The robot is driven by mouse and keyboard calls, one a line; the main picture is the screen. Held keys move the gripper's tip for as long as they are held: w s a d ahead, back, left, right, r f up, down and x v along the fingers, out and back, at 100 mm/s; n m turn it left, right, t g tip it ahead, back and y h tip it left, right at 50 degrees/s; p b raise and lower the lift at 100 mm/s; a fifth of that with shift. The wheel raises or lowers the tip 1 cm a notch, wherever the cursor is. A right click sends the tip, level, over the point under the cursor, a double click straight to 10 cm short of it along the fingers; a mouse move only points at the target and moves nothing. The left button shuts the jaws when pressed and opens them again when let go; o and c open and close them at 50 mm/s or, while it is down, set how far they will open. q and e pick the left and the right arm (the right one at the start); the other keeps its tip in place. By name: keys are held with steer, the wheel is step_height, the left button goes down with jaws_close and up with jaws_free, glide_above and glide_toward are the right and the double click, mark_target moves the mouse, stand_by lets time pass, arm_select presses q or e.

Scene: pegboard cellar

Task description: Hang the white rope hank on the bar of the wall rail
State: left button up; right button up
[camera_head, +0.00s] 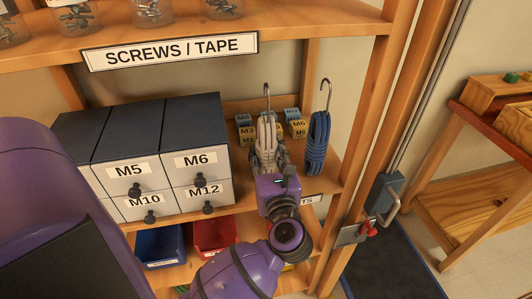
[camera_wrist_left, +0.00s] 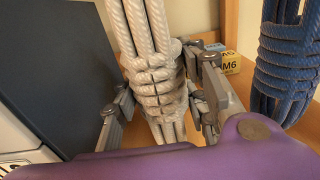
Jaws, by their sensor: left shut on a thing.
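The white rope hank (camera_head: 266,138), with a metal hook at its top, is upright at the shelf unit, right of the drawer cabinet. My purple left gripper (camera_head: 270,166) is shut on the lower part of the hank. In the left wrist view, the fingers (camera_wrist_left: 162,100) press on both sides of the wrapped coils of the hank (camera_wrist_left: 150,35). The hank's lower end is hidden by the gripper, so I cannot tell whether it touches the shelf. The wall rail and its bar are not in view. My right gripper is not in view.
A blue rope hank (camera_head: 317,142) with a hook stands close on the right. Small labelled boxes (camera_head: 298,127) sit behind. The drawer cabinet (camera_head: 165,150) is close on the left. A shelf board (camera_head: 330,25) crosses above, and a wooden post (camera_head: 375,120) is at right.

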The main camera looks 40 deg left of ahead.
arm_select(q)
steer(key=shift+f, duration=0.1)
steer(key=shift+f, duration=0.15)
steer(key=o, duration=1.4)
